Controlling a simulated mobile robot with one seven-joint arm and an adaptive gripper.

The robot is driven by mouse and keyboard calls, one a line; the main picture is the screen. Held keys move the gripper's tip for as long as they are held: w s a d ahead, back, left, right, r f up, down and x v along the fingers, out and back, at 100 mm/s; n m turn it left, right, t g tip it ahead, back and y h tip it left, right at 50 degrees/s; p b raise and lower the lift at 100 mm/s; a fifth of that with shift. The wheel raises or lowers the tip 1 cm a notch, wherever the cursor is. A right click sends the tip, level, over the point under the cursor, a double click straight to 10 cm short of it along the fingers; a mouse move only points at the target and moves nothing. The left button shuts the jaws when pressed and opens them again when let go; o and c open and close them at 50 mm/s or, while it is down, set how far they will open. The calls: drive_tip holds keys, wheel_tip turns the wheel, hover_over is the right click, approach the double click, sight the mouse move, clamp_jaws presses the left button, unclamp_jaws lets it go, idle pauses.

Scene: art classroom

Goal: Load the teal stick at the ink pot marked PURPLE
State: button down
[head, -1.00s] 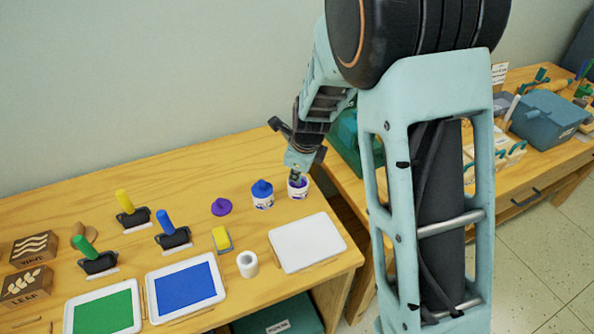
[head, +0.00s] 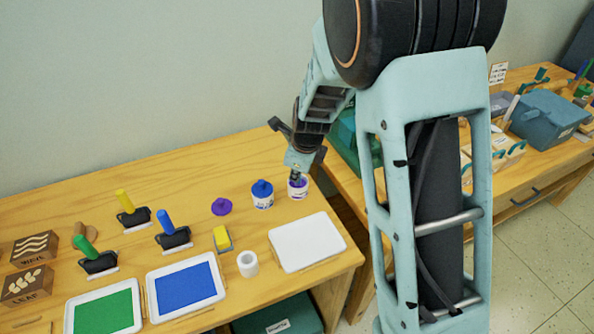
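The open ink pot (head: 298,188) with purple ink stands near the table's right end, a white pot whose label is too small to read. My gripper (head: 297,170) points down right above this pot. Its fingertips are at or just inside the pot's mouth. The teal stick cannot be made out; if it is in the fingers, it is hidden by the gripper and the pot. I cannot see whether the fingers are shut on anything. A purple lid (head: 222,206) lies on the table, left of a closed pot with a blue lid (head: 262,194).
A clean white tray (head: 306,242) lies in front of the pots. A white cup (head: 247,263) and yellow sponge (head: 222,238) stand left of it. Blue (head: 186,287) and green (head: 104,307) ink trays and several rollers (head: 172,231) are further left. A blue bin (head: 548,120) stands on the right-hand table.

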wheel_tip(320, 180, up, 7)
drive_tip(key=p, duration=0.6)
drive_tip(key=shift+p, duration=0.35)
drive_tip(key=shift+d+f, duration=0.1)
drive_tip(key=shift+d, duration=0.05)
idle(0.4)
drive_tip(key=s+d+n+g+y+p, duration=0.1)
drive_tip(key=s+d+n+g, duration=0.2)
drive_tip(key=n, duration=0.8)
drive_tip(key=s+d+r+n+g+y, duration=0.1)
drive_tip(key=s+d+n+g, duration=0.3)
drive_tip(key=s+d+n, duration=0.3)
drive_tip(key=d+n, duration=0.1)
drive_tip(key=n, duration=0.2)
drive_tip(key=shift+d+n+y+p, duration=0.35)
drive_tip(key=shift+d+n+y, duration=0.05)
